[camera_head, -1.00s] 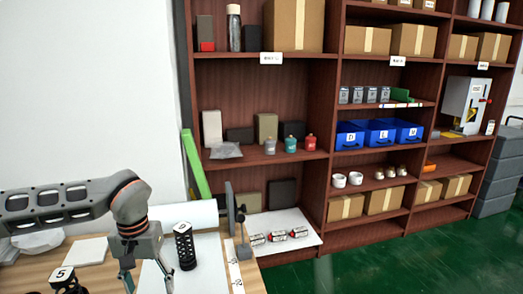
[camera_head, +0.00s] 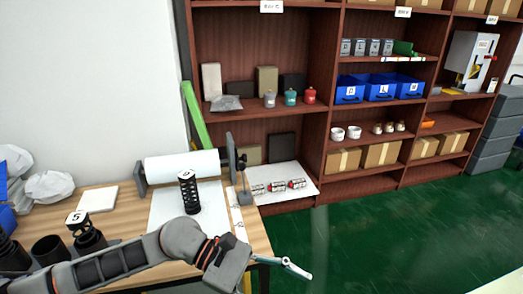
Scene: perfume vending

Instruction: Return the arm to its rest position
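My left arm (camera_head: 130,262) reaches in from the lower left, low across the front of the wooden table (camera_head: 130,198). My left gripper (camera_head: 298,270) points right, past the table's right edge and over the green floor. Its fingers show edge-on, so their opening is unclear; I see nothing held in it. A black perforated cylinder (camera_head: 188,194) with a white top stands upright on white paper (camera_head: 160,212), apart from the gripper. My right gripper is not in view.
A paper roll (camera_head: 180,166) lies in a holder at the table's back. Dark cups (camera_head: 48,250) and a white-topped dark item (camera_head: 78,220) stand at left, partly behind my arm. A brown shelf unit (camera_head: 262,130) stands behind. The green floor (camera_head: 400,225) at right is clear.

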